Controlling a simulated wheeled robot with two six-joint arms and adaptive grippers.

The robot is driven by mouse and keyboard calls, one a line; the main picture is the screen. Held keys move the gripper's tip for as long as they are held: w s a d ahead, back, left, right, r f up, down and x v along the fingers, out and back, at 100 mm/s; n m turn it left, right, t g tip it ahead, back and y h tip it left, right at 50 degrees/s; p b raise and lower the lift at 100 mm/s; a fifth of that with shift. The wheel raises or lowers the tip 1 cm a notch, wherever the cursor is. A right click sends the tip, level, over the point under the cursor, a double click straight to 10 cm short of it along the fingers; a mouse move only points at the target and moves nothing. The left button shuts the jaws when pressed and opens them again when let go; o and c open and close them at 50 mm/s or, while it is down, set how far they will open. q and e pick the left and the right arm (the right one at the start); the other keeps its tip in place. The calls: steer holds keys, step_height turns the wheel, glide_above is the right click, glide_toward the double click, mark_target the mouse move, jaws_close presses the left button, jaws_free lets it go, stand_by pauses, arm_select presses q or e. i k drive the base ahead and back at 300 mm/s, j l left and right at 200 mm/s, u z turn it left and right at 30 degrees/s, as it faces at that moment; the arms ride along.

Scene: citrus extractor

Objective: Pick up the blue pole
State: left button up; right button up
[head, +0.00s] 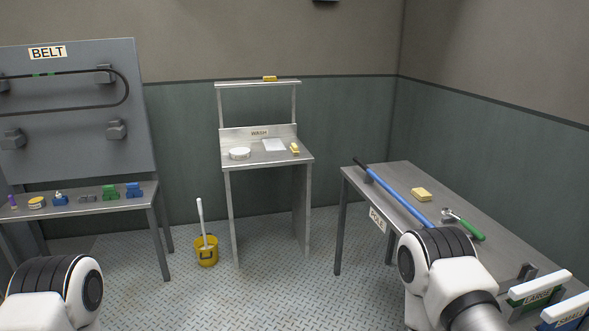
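The blue pole (399,194) lies lengthwise along the metal table on the right. Its far end is dark and reaches the table's back left corner. Its near end is hidden behind my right arm. A "POLE" label (377,219) is on that table's left side. My left and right arm links show at the bottom of the head view. Neither gripper shows in the picture.
A yellow sponge (421,194) and a green-handled tool (465,226) lie right of the pole. Racks marked "LARGE" (538,295) and "SMALL" stand near. A wash stand (267,156), yellow bucket (206,252) and belt table (80,208) stand farther left. The middle floor is clear.

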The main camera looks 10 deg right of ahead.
mark_target(425, 221)
steer(key=i+j+z, duration=0.15)
steer(key=i, duration=0.35)
steer(key=i+j+z, duration=0.15)
steer(key=i, duration=0.3)
steer(key=i+j+z, duration=0.15)
steer(key=i, duration=0.35)
